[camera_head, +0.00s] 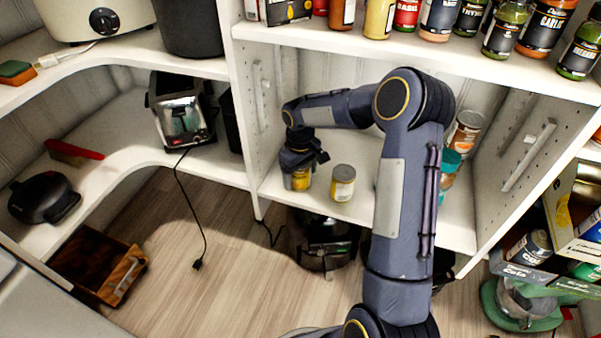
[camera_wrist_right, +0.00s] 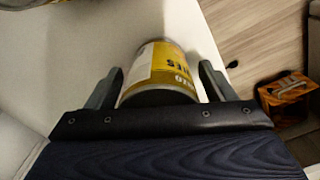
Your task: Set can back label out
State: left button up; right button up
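A can with a yellow and white label (camera_head: 299,181) stands on the middle shelf (camera_head: 318,213), near its left side panel. My right gripper (camera_head: 302,160) is at this can, coming from above and behind it in the head view. In the right wrist view the can (camera_wrist_right: 160,72) sits between the two fingers (camera_wrist_right: 161,68), with dark lettering upside down on its label. Narrow gaps show between the fingertips and the can, so the gripper looks open around it. A second can with a yellowish label (camera_head: 343,184) stands upright just to the right. My left gripper is not in view.
An orange-labelled can (camera_head: 466,131) and a teal-topped container (camera_head: 449,168) stand at the shelf's right, partly behind my arm. Spice jars line the shelf above (camera_head: 400,52). A toaster (camera_head: 181,108) is left of the side panel. A glass-like appliance (camera_head: 325,243) sits below.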

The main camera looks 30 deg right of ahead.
jog(key=shift+o, duration=0.2)
notch_tip(320, 180, up, 8)
jog(key=p, duration=0.3)
jog(key=shift+f, duration=0.1)
jog(key=shift+s, duration=0.1)
